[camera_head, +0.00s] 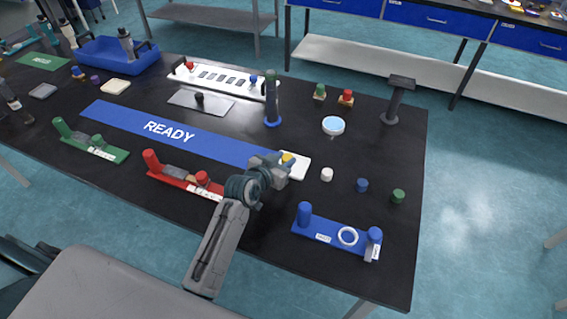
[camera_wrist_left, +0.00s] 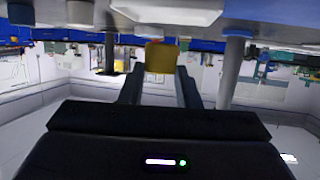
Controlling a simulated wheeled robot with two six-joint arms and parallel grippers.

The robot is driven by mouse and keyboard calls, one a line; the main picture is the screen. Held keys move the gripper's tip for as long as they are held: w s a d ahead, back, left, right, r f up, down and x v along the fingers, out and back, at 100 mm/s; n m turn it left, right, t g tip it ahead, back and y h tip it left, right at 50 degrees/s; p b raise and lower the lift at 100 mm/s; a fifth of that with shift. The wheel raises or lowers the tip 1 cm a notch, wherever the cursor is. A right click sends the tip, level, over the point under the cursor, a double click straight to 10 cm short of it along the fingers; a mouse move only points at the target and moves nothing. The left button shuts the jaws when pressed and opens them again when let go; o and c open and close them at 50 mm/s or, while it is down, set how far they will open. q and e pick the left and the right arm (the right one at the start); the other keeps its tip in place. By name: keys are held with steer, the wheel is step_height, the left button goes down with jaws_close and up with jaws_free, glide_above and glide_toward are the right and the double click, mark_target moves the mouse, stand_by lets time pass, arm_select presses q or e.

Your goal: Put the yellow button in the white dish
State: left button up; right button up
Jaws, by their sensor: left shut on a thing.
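The yellow button (camera_head: 287,157) shows at the tip of my left gripper (camera_head: 282,165), over or beside the white dish. The left wrist view shows the yellow button (camera_wrist_left: 161,57) between the two dark fingers (camera_wrist_left: 160,82), which are shut on it. The white dish (camera_head: 299,168) is a small square on the black table, at the right end of the blue READY strip. My gripper hides its left part. I cannot tell whether the button touches the dish. My right gripper is not in view.
On the black table (camera_head: 260,225), a white cylinder (camera_head: 327,174), a blue one (camera_head: 362,185) and a green one (camera_head: 398,196) stand right of the dish. A blue fixture (camera_head: 335,234) is in front. A red fixture (camera_head: 178,176) is left of my arm. A blue-based post (camera_head: 272,105) stands behind.

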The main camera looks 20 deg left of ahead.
arm_select(q)
steer(key=shift+f, duration=0.9)
steer(key=shift+f+b, duration=0.3)
steer(key=shift+f, duration=0.35)
steer(key=o, duration=0.9)
steer(key=shift+o, duration=0.2)
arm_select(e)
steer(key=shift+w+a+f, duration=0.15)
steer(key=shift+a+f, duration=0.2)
arm_select(q)
steer(key=shift+r, duration=0.1)
